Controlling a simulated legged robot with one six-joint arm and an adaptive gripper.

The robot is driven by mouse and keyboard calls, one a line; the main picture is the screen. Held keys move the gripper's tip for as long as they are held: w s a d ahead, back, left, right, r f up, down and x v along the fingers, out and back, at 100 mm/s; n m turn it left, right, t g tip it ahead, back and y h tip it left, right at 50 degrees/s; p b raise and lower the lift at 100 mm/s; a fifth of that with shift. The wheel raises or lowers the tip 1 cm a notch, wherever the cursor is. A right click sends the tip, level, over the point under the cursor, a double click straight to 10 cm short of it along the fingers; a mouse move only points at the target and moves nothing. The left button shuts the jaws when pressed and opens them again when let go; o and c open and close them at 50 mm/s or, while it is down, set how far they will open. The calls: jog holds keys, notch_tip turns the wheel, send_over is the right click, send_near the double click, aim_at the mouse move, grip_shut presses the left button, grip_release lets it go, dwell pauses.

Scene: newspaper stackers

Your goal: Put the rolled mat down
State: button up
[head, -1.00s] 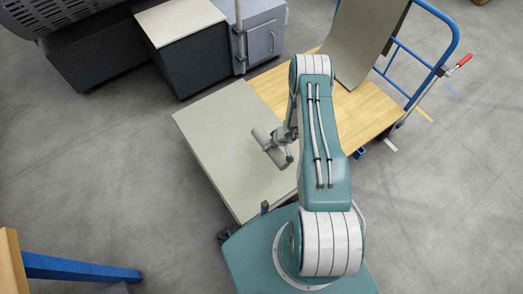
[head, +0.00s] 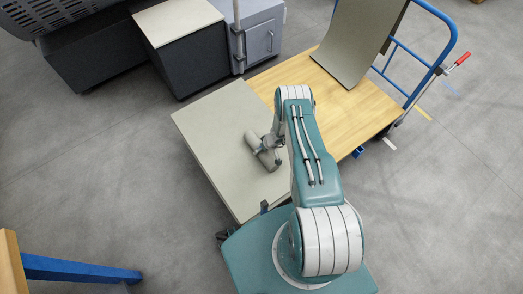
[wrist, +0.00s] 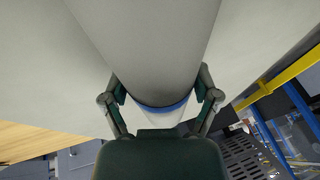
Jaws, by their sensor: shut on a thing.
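The rolled mat is a grey cylinder (head: 252,140) over the pale grey flat surface (head: 215,135) on the left part of the flatbed. My gripper (head: 272,146) is shut on the roll, around its middle in the head view. In the wrist view the roll (wrist: 145,40) runs away between the two fingers of my gripper (wrist: 162,85), with a blue band near its close end. The pale surface (wrist: 60,75) lies behind the roll. I cannot tell whether the roll touches it. My gripper hides part of the roll.
A bare wooden deck (head: 350,110) lies to the right, with a curved grey mat (head: 355,40) and a blue rail (head: 440,25) at its back. A dark cabinet with a pale top (head: 180,20) stands behind. Pale surface around the roll is clear.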

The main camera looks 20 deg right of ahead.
jog(key=shift+f, duration=0.1)
jog(key=o, duration=1.1)
jog(key=shift+o, duration=0.2)
